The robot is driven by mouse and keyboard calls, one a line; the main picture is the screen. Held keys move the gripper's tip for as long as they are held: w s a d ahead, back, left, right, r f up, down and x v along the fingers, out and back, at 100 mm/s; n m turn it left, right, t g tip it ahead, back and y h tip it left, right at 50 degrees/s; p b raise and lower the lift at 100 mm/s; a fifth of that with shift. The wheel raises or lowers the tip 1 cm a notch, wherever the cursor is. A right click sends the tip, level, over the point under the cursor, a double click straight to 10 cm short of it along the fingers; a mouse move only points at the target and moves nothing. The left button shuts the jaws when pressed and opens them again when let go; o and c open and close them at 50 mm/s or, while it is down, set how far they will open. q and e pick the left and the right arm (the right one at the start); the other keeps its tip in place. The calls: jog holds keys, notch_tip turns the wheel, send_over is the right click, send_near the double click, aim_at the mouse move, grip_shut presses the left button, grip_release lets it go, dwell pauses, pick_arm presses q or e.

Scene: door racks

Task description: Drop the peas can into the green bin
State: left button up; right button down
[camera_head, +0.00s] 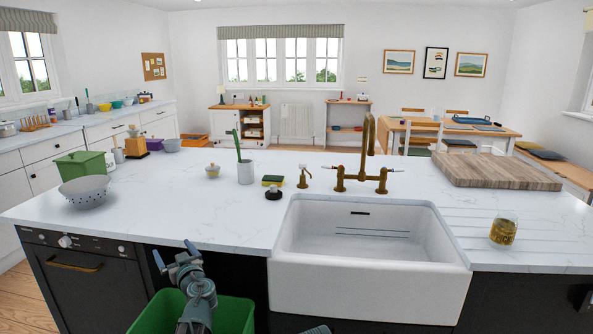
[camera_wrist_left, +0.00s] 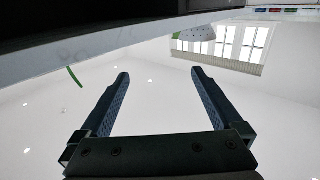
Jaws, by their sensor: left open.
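The green bin (camera_head: 238,308) stands low at the bottom of the head view, in front of the dark cabinet left of the sink. My left arm covers part of it, and I cannot see its inside clearly. My left gripper (camera_head: 174,254) is above the bin's back side, close to the counter front. In the left wrist view the left gripper (camera_wrist_left: 160,74) is open, with nothing between its two fingers. I cannot make out a peas can in either view; the bin's contents are largely hidden.
The white sink (camera_head: 370,293) is right of the bin. On the counter (camera_head: 320,178) stand a grey colander (camera_head: 85,192), a green box (camera_head: 80,164), a sponge (camera_head: 272,181), a wooden board (camera_head: 497,170) and a glass jar (camera_head: 503,231). An oven (camera_head: 85,282) is left of the bin.

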pick_arm(q)
jog(key=v, duration=1)
jog(key=shift+d, duration=0.1)
jog(key=s+d+f+m+g+h, duration=0.2)
jog(key=s+d+f+g, duration=0.25)
jog(key=f, duration=0.35)
jog(key=s+d+f+m+g+h, duration=0.2)
jog(key=s+d+f+g, duration=0.25)
jog(key=f, duration=0.25)
jog(key=s+d+f+m+g+h, duration=0.3)
jog(key=s+d+m, duration=0.1)
jog(key=s+d, duration=0.25)
jog(key=s+d+f+m+g+h, duration=0.2)
jog(key=s+d+f+m+h, duration=0.15)
jog(key=s+d, duration=0.3)
notch_tip(320, 180, up, 15)
jog(key=p, duration=1.5)
jog(key=shift+d+y, duration=0.35)
jog(key=shift+d, duration=0.1)
jog(key=shift+s, duration=0.15)
